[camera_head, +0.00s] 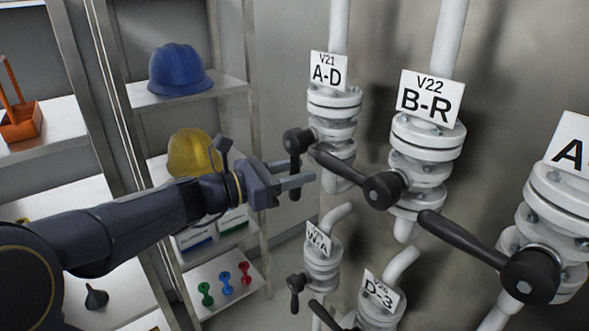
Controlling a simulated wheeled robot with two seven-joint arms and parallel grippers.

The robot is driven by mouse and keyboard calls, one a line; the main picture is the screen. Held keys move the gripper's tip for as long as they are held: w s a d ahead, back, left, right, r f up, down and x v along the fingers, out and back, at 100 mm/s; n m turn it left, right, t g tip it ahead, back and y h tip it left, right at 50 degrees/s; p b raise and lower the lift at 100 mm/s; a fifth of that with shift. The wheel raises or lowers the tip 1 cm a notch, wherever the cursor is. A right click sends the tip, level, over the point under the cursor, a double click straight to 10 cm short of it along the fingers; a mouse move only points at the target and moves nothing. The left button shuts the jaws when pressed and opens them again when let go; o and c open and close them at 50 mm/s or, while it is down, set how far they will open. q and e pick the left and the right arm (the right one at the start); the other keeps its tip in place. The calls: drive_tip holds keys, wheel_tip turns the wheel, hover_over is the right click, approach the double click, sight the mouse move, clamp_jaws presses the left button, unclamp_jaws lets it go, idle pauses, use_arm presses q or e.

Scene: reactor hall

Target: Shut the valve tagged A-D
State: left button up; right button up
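The valve tagged A-D (335,122) sits on a white vertical pipe at the upper middle, under its white V21 A-D tag (328,72). Its black hub (298,141) faces left, and its black lever (294,194) hangs down from it. My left gripper (306,174) comes in from the left at the lever, below the hub. Its two fingers look apart, with the lever at their tips. They cover part of the lever, and I cannot tell whether they touch it. My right gripper is out of view.
Valve B-R (427,155) stands just right, its black lever (340,166) reaching toward A-D. Another tagged valve (560,205) is at the far right. Valves W-A (322,262) and D-3 (380,302) are below. Shelves at left hold a blue helmet (178,70) and a yellow helmet (190,152).

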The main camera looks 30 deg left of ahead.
use_arm(q)
drive_tip(key=shift+c, duration=0.3)
clamp_jaws()
drive_tip(key=shift+w+a, duration=0.1)
drive_tip(key=w+a+r+m+y+b, duration=0.2)
drive_tip(key=a+r+m+y+b, duration=0.2)
drive_tip(key=m, duration=1.1)
drive_tip(key=shift+a+r+m+b, duration=0.3)
drive_tip(key=shift+a+r+b, duration=0.5)
drive_tip(key=shift+r+b, duration=0.7)
drive_tip(key=shift+w+f, duration=0.1)
drive_tip(key=shift+o, duration=0.2)
unclamp_jaws()
drive_tip(key=shift+f, duration=0.15)
